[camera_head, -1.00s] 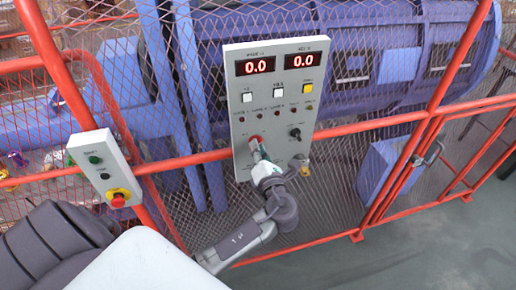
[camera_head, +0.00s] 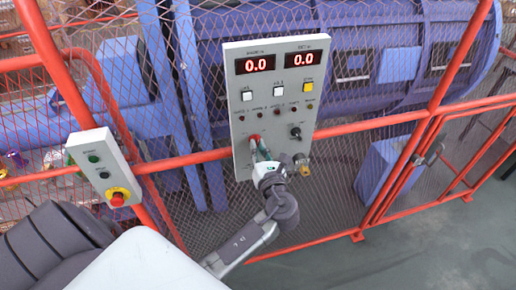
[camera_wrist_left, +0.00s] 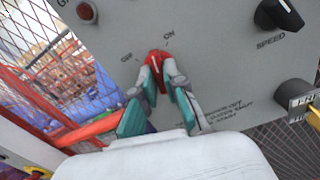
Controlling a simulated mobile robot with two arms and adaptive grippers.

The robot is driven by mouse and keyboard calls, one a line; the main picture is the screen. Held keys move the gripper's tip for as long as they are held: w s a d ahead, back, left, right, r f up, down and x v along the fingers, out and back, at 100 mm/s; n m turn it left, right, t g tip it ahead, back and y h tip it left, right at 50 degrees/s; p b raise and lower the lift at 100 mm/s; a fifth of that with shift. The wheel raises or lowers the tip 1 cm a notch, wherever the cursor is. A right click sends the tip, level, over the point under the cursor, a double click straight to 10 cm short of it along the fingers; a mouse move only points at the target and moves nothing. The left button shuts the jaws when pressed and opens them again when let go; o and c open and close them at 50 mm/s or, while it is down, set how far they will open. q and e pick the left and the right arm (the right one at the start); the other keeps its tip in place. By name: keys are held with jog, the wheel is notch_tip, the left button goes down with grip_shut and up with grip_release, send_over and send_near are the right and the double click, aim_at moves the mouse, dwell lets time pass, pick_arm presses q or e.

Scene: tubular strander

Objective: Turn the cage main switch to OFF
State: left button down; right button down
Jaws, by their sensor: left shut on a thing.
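The cage main switch is a red rotary knob (camera_wrist_left: 154,61) low on the grey control panel; in the head view it is a small red spot (camera_head: 254,138) at my fingertips. An ON label lies to its upper right and an OFF label to its left in the wrist view. Its white mark seems to point between the labels, but fingers hide part of the knob. My left gripper (camera_wrist_left: 157,73) is shut on the knob, one finger on each side; it also shows in the head view (camera_head: 259,151). My right gripper is not in view.
The panel (camera_head: 240,110) carries two red displays reading 0.0, buttons, lamps, a black speed knob (camera_wrist_left: 279,15) and a key switch with tag (camera_wrist_left: 297,97). A smaller box with a red emergency stop (camera_head: 118,199) stands left. Red fence rails and mesh surround the panel.

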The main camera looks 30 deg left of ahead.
pick_arm(q)
jog(key=shift+n+b, duration=2.75)
jog(key=shift+n, duration=2.85)
jog(key=c, duration=1.2)
grip_release()
